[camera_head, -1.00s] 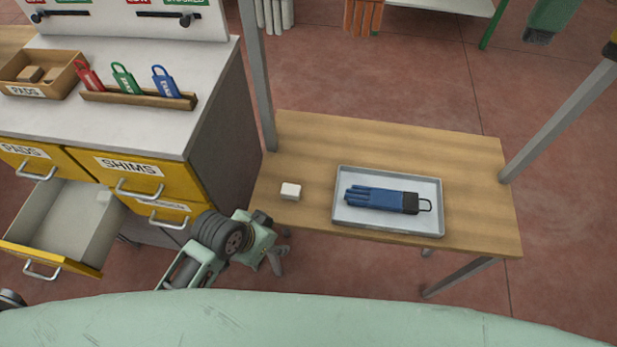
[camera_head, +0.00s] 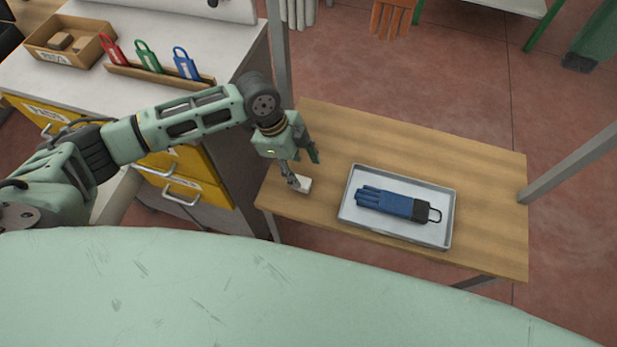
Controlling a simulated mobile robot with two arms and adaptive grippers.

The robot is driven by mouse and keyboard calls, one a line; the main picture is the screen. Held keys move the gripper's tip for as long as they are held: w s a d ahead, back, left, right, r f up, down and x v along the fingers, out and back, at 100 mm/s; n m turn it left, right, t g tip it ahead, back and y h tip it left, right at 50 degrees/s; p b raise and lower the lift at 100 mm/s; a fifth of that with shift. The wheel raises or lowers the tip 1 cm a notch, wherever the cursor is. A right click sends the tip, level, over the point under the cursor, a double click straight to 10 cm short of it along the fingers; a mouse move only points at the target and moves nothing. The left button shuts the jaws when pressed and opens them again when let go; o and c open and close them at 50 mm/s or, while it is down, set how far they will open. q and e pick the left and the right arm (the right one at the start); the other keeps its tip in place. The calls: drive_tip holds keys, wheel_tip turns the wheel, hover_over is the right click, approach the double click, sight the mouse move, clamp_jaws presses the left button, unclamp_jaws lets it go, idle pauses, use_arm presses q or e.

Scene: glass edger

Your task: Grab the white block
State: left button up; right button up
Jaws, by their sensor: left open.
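The small white block (camera_head: 304,184) lies on the wooden table (camera_head: 420,155) near its left end. My left gripper (camera_head: 304,173) is open above the block, its fingers pointing down. One finger is in front of the block's left part and hides some of it; the other is up and to the right, over the table. I cannot tell whether a finger touches the block. My right gripper is not in view.
A metal tray (camera_head: 345,212) with a blue glove (camera_head: 392,203) lies right of the block. A drawer cabinet (camera_head: 227,55) stands on the left under my left arm. A table post (camera_head: 279,60) rises behind the gripper. The table's back right is clear.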

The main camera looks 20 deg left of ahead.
sight(301, 182)
use_arm(q)
drive_tip(key=shift+w+a+r, duration=0.2)
drive_tip(key=shift+a+r, duration=0.05)
drive_tip(key=shift+a, duration=0.35)
drive_tip(key=shift+a+f, duration=0.1)
drive_tip(key=x, duration=0.2)
drive_tip(key=p+x, duration=0.1)
drive_tip(key=x, duration=0.1)
drive_tip(key=a+p+x, duration=0.1)
drive_tip(key=x, duration=0.1)
drive_tip(key=shift+d+f, duration=0.1)
drive_tip(key=shift+f, duration=0.2)
drive_tip(key=shift+d+f, duration=0.15)
drive_tip(key=shift+f, duration=0.4)
drive_tip(key=c, duration=1.1)
